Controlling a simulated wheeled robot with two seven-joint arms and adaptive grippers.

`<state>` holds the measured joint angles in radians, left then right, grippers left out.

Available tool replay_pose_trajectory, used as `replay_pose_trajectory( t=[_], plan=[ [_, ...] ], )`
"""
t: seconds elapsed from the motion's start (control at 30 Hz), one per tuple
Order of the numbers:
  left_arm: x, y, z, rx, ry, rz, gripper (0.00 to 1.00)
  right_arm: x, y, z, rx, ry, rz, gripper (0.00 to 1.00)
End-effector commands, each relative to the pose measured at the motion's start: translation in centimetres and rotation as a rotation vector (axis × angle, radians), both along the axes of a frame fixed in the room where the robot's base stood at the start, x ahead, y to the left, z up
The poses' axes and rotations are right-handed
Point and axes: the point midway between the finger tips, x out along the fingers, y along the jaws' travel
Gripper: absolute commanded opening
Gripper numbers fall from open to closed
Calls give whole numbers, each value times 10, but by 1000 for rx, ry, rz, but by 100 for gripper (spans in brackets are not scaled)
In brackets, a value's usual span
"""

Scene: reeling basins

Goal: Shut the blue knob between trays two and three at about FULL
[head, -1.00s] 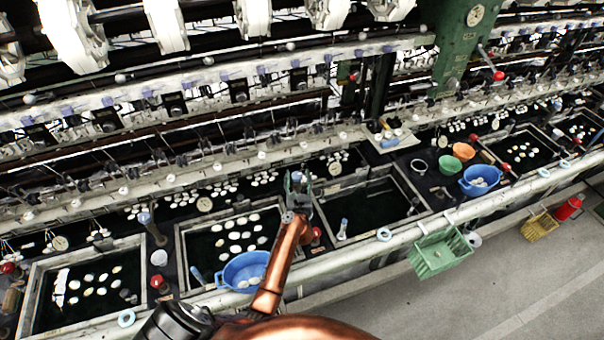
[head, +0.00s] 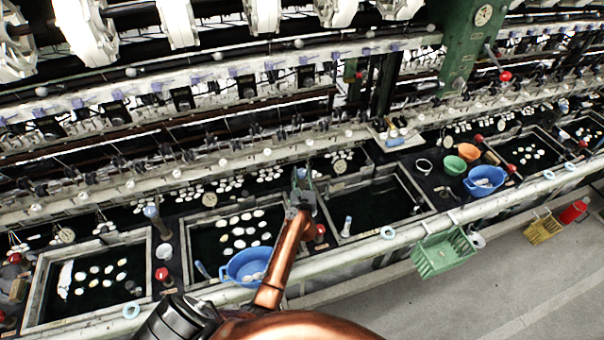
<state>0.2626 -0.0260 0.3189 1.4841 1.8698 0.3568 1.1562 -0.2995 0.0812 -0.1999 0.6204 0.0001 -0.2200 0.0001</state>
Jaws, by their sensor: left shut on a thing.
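Tray one (head: 33,292) is at the left, tray two (head: 188,268) beside it, and tray three (head: 422,190) to its right, all with dark water. My left gripper (head: 302,184) reaches up between trays two and three. It is shut on the blue knob (head: 300,173), of which only a little blue shows between the fingers. The knob's marking and exact turn are hidden or too small to read. Another blue knob (head: 152,212) stands upright between trays one and two. My right gripper is out of view.
A blue basin (head: 240,266) sits at tray two's front edge, beside my left arm. A red knob (head: 320,232) is just right of the arm. A green basket (head: 446,253) hangs on the front rail.

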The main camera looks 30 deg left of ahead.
Motion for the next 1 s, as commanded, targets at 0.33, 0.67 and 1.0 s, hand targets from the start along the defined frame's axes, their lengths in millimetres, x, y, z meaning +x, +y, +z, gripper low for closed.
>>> replay_pose_trajectory(
  t=[0.33, 0.67, 1.0],
  plan=[
    [-1, 2, 3, 2, 4, -77, 7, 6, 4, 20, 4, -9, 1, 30],
    [-1, 3, 3, 7, 7, -328, 7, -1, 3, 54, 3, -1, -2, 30],
    [0, 3, -3, 3, 3, -602, 7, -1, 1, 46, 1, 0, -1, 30]
  ],
)
